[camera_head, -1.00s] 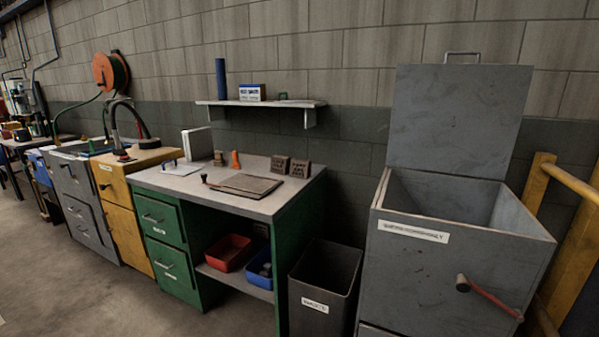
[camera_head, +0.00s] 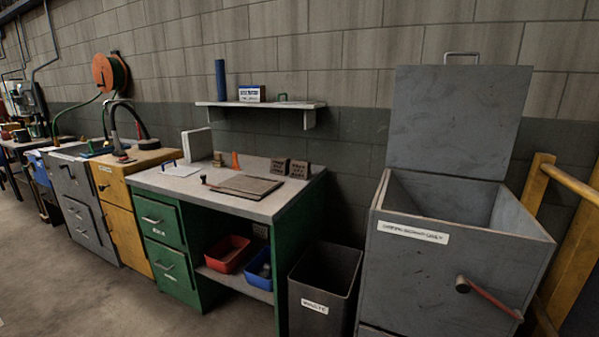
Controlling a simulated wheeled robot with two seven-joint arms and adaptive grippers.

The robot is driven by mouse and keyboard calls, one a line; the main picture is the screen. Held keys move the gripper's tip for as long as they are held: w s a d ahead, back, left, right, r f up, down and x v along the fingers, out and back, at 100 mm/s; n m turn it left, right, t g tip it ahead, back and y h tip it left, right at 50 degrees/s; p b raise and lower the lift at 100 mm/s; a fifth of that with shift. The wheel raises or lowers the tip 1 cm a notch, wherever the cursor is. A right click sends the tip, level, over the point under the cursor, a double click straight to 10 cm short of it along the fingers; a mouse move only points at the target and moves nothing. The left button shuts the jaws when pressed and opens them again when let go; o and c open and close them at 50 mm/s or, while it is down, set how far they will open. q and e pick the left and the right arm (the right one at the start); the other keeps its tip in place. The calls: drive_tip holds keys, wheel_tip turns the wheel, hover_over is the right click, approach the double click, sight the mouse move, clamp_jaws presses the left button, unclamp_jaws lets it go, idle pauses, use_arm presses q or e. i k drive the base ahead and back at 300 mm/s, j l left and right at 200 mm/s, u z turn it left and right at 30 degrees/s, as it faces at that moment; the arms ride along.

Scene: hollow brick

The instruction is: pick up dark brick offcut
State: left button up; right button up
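Two small dark brown blocks with holes stand side by side at the back right of the green workbench's top (camera_head: 262,208). They are the left dark block (camera_head: 279,166) and the right dark block (camera_head: 300,169). Either could be the dark brick offcut; I cannot tell which from this distance. Neither of my grippers is in view.
A board with a handle (camera_head: 245,186) lies in front of the blocks. A shelf (camera_head: 262,104) hangs above the bench. A dark waste bin (camera_head: 325,278) and a grey open-lidded box (camera_head: 452,245) stand to the right. Floor shows at lower left.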

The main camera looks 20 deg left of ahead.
sight(300, 170)
drive_tip(key=i+j+z, duration=0.2)
drive_tip(key=i+j, duration=0.15)
drive_tip(key=j, duration=0.25)
drive_tip(key=i+j+z, duration=0.1)
drive_tip(key=j, duration=0.25)
drive_tip(key=i, duration=0.1)
